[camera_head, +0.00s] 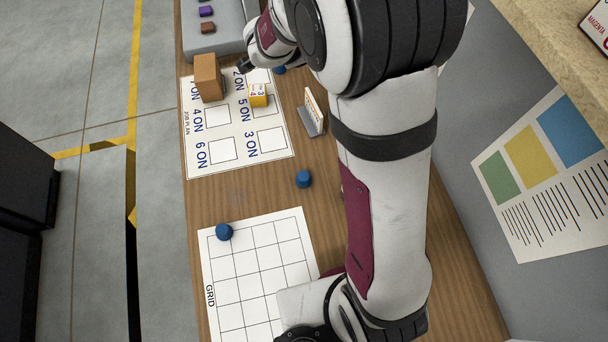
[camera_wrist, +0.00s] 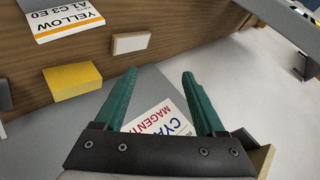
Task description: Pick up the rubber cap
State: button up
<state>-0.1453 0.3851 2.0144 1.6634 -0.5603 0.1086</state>
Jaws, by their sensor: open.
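Small round dark-blue pieces that look like caps show in the head view. One (camera_head: 303,179) stands on the bare wood between the two sheets. Another (camera_head: 224,232) sits at the top left corner of the grid sheet (camera_head: 290,220). A third (camera_head: 280,69) is partly hidden beside my arm near the plan sheet. I cannot tell which is the rubber cap. My gripper (camera_wrist: 160,73) is open and empty in the wrist view, with two green fingers apart. No blue piece shows there. In the head view my gripper is mostly hidden at the top, away from the two nearer blue pieces.
A brown block (camera_head: 208,78) and a yellow-and-white cube (camera_head: 258,95) stand on the plan sheet (camera_head: 240,145). A small card stand (camera_head: 311,114) is right of it. A grey tray (camera_head: 213,40) holds small blocks. The wrist view shows a yellow block (camera_wrist: 73,82) and printed cards.

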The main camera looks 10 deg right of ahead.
jog(key=s+a+r+n+g+y, duration=0.1)
jog(key=s+a+r+n+y, duration=0.25)
jog(key=s+a, duration=0.25)
jog(key=s+a+r+n+g+y, duration=0.1)
jog(key=s+a+r+n+y, duration=0.1)
jog(key=s+a+n+y, duration=0.4)
jog(key=s+d+f+g+h, duration=0.2)
jog(key=s+g, duration=0.1)
jog(key=s, duration=0.6)
jog(key=s+d+f+g+h, duration=0.15)
jog(key=s+g, duration=0.25)
jog(key=s, duration=0.6)
jog(key=m+h, duration=0.6)
jog(key=m, duration=0.5)
send_near(303, 176)
jog(key=x, duration=0.8)
jog(key=shift+d+f, duration=0.2)
jog(key=shift+f, duration=0.15)
grip_shut()
